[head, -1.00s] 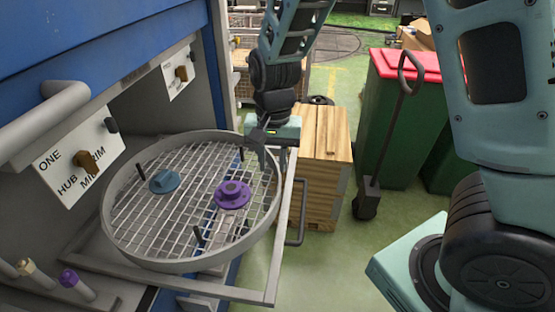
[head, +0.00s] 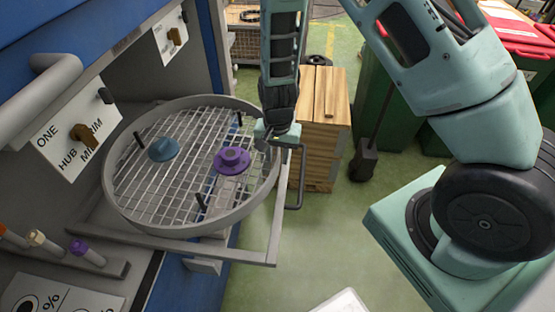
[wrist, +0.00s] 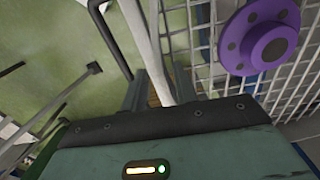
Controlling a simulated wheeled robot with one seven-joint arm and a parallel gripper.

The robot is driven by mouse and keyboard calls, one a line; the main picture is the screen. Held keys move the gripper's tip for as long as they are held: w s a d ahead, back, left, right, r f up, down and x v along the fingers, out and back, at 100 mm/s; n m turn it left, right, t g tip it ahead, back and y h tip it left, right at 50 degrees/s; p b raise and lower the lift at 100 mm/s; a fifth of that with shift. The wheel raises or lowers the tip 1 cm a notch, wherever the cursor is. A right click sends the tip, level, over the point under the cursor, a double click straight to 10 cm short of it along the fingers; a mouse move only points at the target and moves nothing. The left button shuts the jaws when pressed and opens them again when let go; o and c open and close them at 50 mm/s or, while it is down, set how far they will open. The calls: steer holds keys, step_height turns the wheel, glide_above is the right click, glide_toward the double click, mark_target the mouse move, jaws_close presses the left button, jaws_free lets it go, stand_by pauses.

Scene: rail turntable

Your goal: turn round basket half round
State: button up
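The round basket (head: 127,213) is a grey ring with a wire mesh floor, sitting on a pulled-out frame at the left. On its mesh lie a blue disc (head: 163,149) at the left and a purple flanged hub (head: 232,159) at the right. Several black pegs (head: 201,203) stand up inside it. My gripper (head: 266,143) is at the basket's right rim. In the wrist view, the rim (wrist: 155,50) runs between my two fingers (wrist: 158,90), with a visible gap on the left finger's side. The purple hub (wrist: 259,37) is right of the fingers.
The frame (head: 270,240) has a handle (head: 299,180) at the right, close to my gripper. A wooden crate (head: 320,150) stands just behind. A blue machine with a labelled knob panel (head: 75,135) borders the left. Green floor is clear in front.

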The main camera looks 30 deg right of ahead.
steer(key=shift+f, duration=1.45)
jaws_close()
